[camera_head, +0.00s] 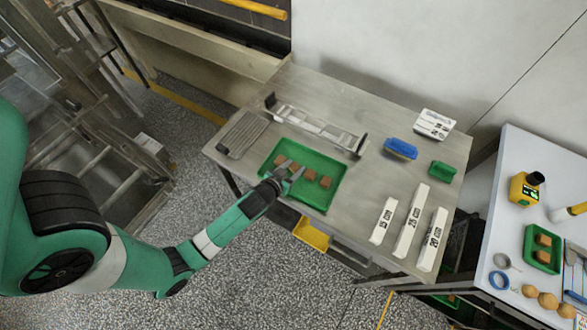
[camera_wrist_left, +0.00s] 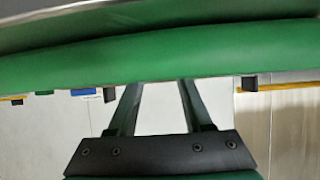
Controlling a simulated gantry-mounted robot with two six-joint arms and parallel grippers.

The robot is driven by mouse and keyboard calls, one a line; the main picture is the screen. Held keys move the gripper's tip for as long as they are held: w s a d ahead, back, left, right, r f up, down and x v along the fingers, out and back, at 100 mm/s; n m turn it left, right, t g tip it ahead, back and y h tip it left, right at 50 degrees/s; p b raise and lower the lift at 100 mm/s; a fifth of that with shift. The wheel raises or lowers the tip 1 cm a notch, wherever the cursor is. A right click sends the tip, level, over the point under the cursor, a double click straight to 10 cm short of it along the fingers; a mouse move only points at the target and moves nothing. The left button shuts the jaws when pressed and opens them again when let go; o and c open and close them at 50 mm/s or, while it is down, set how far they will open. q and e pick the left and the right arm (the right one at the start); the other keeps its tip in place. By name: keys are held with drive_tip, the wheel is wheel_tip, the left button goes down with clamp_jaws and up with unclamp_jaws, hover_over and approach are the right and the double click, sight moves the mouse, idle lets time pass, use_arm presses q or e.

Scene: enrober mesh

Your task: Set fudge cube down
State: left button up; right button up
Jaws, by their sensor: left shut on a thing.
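My left gripper (camera_head: 291,170) reaches over the green tray (camera_head: 336,196) on the steel table, near the tray's left half. It is shut on a brown fudge cube (camera_head: 292,168), which shows small between the fingers. I cannot tell whether this cube touches the tray floor. More brown cubes (camera_head: 325,182) lie in the tray, in a slanting row with it. In the left wrist view my left fingers (camera_wrist_left: 158,95) run up behind a wide green band, and their tips and the cube are hidden. My right gripper is not in view.
The steel between is bare.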

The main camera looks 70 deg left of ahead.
use_arm(q)
drive_tip(key=shift+r, duration=0.1)
drive_tip(key=shift+f, duration=0.2)
drive_tip(key=o, duration=0.7)
drive_tip(key=shift+r, duration=0.15)
drive_tip(key=shift+s+d+r, duration=0.1)
drive_tip(key=shift+r, duration=0.1)
drive_tip(key=p+v, duration=0.1)
drive_tip(key=v, duration=0.9)
drive_tip(key=shift+s+d, duration=0.2)
drive_tip(key=shift+s, duration=0.05)
drive_tip(key=shift+s+d+r, duration=0.2)
drive_tip(key=shift+s+r, duration=0.1)
drive_tip(key=shift+s, duration=0.05)
